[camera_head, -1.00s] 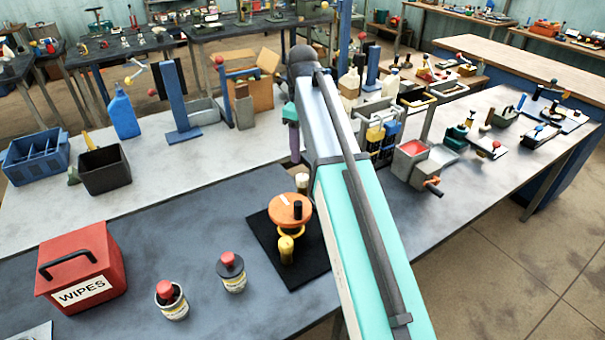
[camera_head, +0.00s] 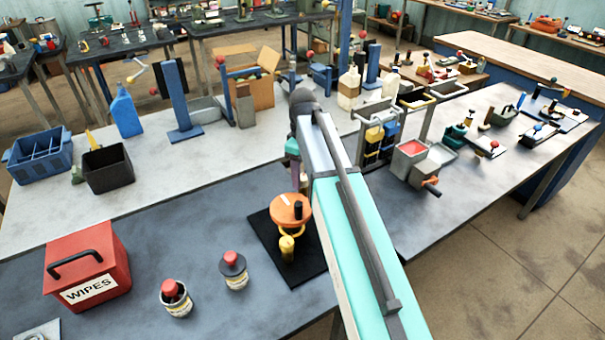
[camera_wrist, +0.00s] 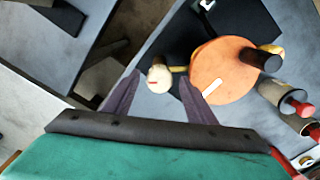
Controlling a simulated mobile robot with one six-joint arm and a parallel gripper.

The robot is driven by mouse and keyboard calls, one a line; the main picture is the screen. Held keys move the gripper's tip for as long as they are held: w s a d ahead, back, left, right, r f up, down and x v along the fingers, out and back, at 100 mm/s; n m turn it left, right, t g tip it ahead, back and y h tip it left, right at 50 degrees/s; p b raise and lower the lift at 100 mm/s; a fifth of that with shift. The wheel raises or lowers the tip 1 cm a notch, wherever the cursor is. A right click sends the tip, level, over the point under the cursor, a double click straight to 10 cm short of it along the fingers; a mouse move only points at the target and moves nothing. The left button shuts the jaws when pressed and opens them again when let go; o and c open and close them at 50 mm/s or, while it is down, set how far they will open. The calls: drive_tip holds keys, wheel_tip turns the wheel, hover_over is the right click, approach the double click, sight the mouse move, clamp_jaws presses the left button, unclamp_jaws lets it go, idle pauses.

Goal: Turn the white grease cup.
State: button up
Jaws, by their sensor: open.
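The white grease cup (camera_wrist: 157,80) is a small round white cap with a red mark, seen from above in the wrist view. It sits beside an orange disc (camera_wrist: 222,70) that carries a white line and a black knob; the disc also shows in the head view (camera_head: 288,209). My gripper (camera_wrist: 160,75) is open, with one dark finger on each side of the cup. I cannot tell whether the fingers touch it. In the head view my arm hides most of the cup and gripper.
The disc assembly stands on a black mat (camera_head: 262,232). A brass-yellow fitting (camera_head: 287,246) is at its front. Two red-topped cans (camera_head: 176,298) (camera_head: 234,270) and a red wipes box (camera_head: 88,270) stand to the left. Bare bench (camera_head: 190,228) lies behind the cans.

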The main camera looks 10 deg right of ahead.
drive_tip(key=shift+f, duration=0.35)
drive_tip(key=c, duration=0.9)
drive_tip(key=shift+a, duration=0.15)
drive_tip(key=shift+c, duration=0.7)
